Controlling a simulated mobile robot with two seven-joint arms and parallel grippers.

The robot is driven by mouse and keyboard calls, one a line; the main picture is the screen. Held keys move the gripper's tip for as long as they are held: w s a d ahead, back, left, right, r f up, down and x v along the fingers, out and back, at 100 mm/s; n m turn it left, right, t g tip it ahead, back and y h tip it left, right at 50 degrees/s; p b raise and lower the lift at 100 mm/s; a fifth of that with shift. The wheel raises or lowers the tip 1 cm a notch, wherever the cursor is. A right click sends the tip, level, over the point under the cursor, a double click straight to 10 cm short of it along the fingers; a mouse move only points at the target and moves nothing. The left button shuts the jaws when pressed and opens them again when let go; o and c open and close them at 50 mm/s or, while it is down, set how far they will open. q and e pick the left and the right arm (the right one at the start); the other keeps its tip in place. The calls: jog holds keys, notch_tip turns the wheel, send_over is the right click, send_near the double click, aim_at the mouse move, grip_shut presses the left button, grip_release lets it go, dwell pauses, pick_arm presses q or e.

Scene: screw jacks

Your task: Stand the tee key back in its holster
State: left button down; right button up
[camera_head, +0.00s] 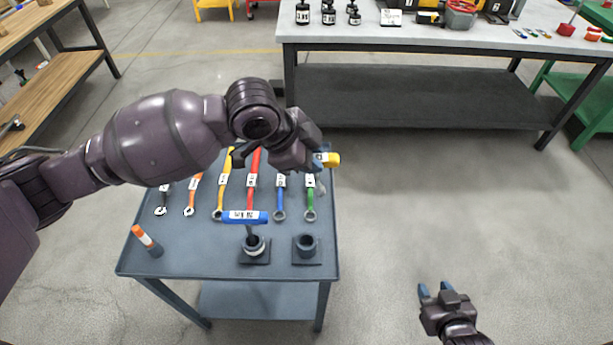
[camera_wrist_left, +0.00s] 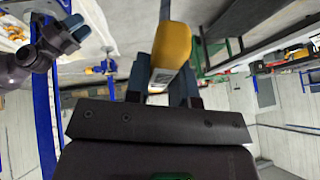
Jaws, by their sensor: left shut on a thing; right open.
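My left gripper (camera_head: 314,158) is shut on a yellow-handled thing (camera_head: 331,159), seemingly the tee key, above the back right edge of the small blue-grey table (camera_head: 190,258). An empty round holster (camera_head: 306,246) stands on a square base at the table's front right. Left of it, a blue-handled tee key (camera_head: 245,217) stands upright in a second holster (camera_head: 254,247). My right gripper (camera_head: 434,291) is open and empty, right of the table.
Several coloured wrenches (camera_head: 251,192) lie in a row across the table, behind the holsters. A grey workbench (camera_head: 420,45) holding black weights and tools stands behind. The floor to the right is clear.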

pick_arm(q)
jog(key=s+f+m+g+y+b, duration=0.1)
jog(key=s+f+m+g+b, duration=0.1)
jog(key=f+b, duration=0.4)
jog(key=shift+s+a+f+g+y, duration=0.35)
jog(key=shift+s+f+g+y, duration=0.05)
jog(key=shift+s+g, duration=0.55)
pick_arm(e)
jog(key=f, duration=0.5)
jog(key=shift+w+a+f, duration=0.1)
jog(key=shift+a+f, duration=0.1)
jog(key=shift+f, duration=0.2)
jog(key=shift+s+d+g, duration=0.1)
jog(key=shift+s+g, duration=0.1)
jog(key=shift+g, duration=0.1)
jog(key=shift+s, duration=0.25)
jog(key=shift+w, duration=0.1)
